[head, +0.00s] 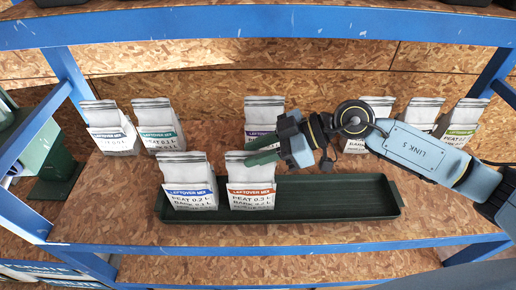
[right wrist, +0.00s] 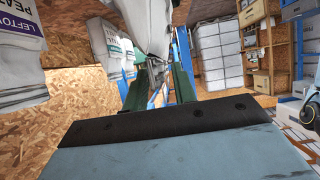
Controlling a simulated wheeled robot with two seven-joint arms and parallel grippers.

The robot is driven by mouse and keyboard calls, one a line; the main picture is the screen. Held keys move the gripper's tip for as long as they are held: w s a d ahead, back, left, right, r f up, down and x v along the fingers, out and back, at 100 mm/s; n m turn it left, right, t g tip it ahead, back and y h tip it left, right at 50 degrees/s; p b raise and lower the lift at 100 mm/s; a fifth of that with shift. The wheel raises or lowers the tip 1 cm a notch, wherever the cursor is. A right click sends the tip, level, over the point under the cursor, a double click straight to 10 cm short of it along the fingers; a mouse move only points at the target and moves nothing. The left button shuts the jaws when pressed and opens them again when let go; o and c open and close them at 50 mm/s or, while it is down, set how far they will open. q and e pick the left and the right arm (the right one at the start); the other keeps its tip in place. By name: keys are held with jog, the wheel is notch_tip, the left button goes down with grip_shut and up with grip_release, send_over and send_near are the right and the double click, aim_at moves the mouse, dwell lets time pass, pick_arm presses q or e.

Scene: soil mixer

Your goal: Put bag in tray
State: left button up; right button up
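The long dark green tray (head: 330,196) lies on the shelf. A white bag with a blue label (head: 189,184) and a white bag with an orange label (head: 250,188) stand upright at its left part. My right gripper (head: 260,151) reaches in from the right, its green fingers at the top of the orange-label bag. In the right wrist view the fingers (right wrist: 160,88) are apart, with a white bag (right wrist: 152,22) close beyond them. I cannot tell whether they touch it. My left gripper is not in view.
Behind the tray stand several more white bags, including a green-label one (head: 157,126), a purple-label one (head: 262,118) and a far-right one (head: 464,120). Blue shelf beams (head: 290,248) frame the space. The tray's right part is empty. A green machine (head: 58,160) stands at the left.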

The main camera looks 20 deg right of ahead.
jog(key=shift+r, duration=0.1)
jog(key=shift+d+r, duration=0.1)
jog(key=shift+d, duration=0.15)
jog(key=b+v, duration=0.1)
jog(key=v, duration=1)
jog(key=shift+s+d+r, duration=0.15)
jog(key=shift+s+r, duration=0.05)
